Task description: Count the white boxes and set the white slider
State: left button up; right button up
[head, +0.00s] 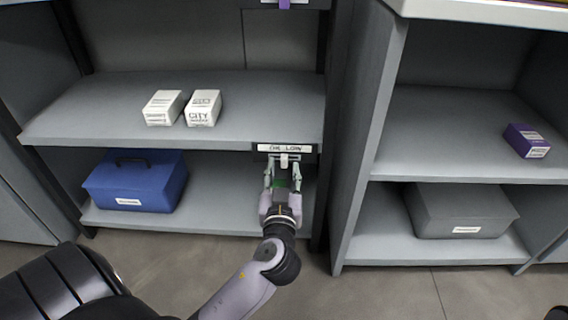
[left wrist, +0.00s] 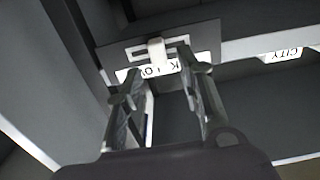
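Two white boxes stand side by side on the left unit's upper shelf, the left white box (head: 163,108) and the right white box (head: 203,108). The white slider (head: 284,160) sits on a dark plate with a white label strip (head: 275,148) at that shelf's front edge. The white slider also shows in the left wrist view (left wrist: 156,52). My left gripper (head: 283,174) is open just in front of and below the slider, its fingers apart on either side. I cannot tell whether they touch it. My right gripper is not in view.
A blue case (head: 137,181) stands on the left unit's lower shelf. A purple box (head: 526,141) and a grey case (head: 460,211) are on the right unit's shelves. A purple slider (head: 285,3) shows at the top edge. A grey upright divides the units.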

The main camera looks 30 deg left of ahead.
aim_at(285, 161)
pick_arm(q)
jog(key=shift+x, duration=1.75)
jog(key=shift+c, duration=0.5)
grip_shut()
jog(key=shift+d, duration=0.15)
